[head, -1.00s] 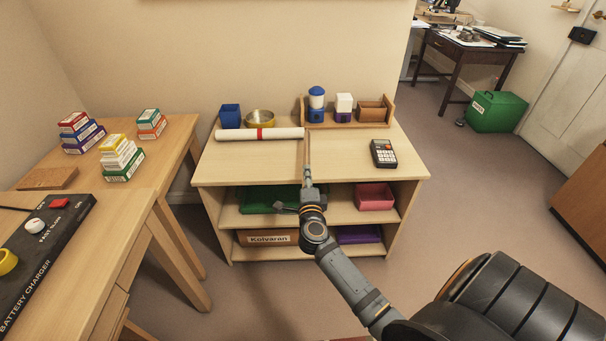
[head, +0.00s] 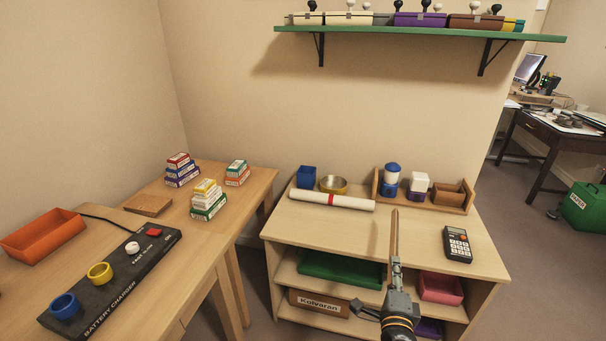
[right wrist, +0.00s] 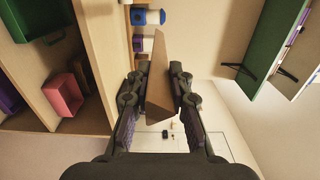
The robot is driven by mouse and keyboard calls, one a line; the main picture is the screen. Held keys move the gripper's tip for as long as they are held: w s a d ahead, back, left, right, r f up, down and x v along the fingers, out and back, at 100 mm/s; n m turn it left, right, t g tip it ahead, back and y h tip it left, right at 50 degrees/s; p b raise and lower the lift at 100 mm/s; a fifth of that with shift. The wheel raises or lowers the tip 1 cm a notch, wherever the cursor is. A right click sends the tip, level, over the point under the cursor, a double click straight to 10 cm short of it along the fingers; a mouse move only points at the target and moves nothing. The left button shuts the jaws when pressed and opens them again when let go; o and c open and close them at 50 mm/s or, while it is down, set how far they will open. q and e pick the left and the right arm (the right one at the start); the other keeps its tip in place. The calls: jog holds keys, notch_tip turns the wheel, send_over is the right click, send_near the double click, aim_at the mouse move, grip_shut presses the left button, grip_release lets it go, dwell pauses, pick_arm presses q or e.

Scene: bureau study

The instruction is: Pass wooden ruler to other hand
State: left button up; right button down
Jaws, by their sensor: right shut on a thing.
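The wooden ruler (head: 394,232) is a thin brown strip that points up and away from my right gripper (head: 393,272) in the head view. My right gripper is shut on it, in front of the low shelf unit. In the right wrist view the ruler (right wrist: 158,75) sits between the two fingers of the gripper (right wrist: 158,88) and extends out past them. My left gripper does not show in either view.
A low shelf unit (head: 300,226) bears a rolled paper (head: 332,200), a calculator (head: 457,244) and a wooden organiser (head: 452,207). A desk at left holds a battery charger (head: 112,278), small boxes and an orange tray (head: 43,236). A green wall shelf (head: 420,33) hangs above.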

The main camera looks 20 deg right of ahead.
jog(key=w+a+f+n+t+y, duration=0.1)
jog(key=w+a+f+n+y, duration=0.15)
jog(key=a+y, duration=0.45)
jog(key=w+a+f+n+t+y, duration=0.1)
jog(key=w+a+n+t+y, duration=0.2)
jog(key=a, duration=0.7)
pick_arm(q)
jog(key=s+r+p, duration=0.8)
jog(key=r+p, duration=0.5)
jog(key=p, duration=0.5)
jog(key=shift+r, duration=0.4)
pick_arm(e)
notch_tip(320, 180, up, 18)
jog(key=g, duration=0.1)
jog(key=shift+a+n+h, duration=0.2)
jog(key=shift+n+h, duration=0.15)
jog(key=shift+h, duration=0.05)
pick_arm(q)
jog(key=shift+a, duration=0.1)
pick_arm(e)
jog(key=shift+w+f, duration=0.1)
